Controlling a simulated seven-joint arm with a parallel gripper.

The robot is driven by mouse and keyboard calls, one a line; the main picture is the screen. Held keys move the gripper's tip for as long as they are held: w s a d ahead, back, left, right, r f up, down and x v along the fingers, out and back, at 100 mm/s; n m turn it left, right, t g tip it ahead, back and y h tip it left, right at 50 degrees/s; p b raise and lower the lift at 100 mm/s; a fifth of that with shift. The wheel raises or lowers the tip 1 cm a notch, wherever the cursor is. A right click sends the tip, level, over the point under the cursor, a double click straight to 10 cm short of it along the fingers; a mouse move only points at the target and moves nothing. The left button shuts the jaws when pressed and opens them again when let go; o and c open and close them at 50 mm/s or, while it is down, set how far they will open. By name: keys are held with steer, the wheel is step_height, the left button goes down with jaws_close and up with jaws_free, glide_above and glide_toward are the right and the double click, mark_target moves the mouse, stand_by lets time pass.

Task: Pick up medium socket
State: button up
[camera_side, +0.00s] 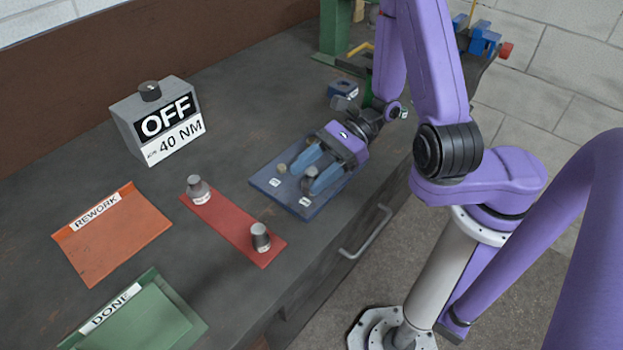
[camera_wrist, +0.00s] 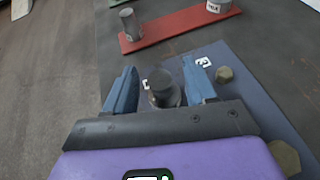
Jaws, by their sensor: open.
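My gripper (camera_side: 307,174) is open and low over the blue board (camera_side: 268,184), its blue fingers pointing left in the side view. In the wrist view, a grey stepped socket (camera_wrist: 162,92) stands upright between the open fingers (camera_wrist: 160,75), with a visible gap to each side. The same socket (camera_side: 310,172) is partly hidden by the fingers in the side view. Two more grey sockets stand on the red strip (camera_side: 226,218): one at its far end (camera_side: 198,187) and one at its near end (camera_side: 261,237). I cannot read which size each label gives.
Brass-coloured hex pieces (camera_wrist: 224,75) lie on the blue board. A grey box reading OFF and 40 NM (camera_side: 157,120) stands at the back. An orange REWORK tray (camera_side: 115,240) and a green DONE tray (camera_side: 150,322) lie left. Bench between them is clear.

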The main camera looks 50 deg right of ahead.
steer(key=shift+x, duration=1.2)
jaws_close()
steer(key=shift+r, duration=0.1)
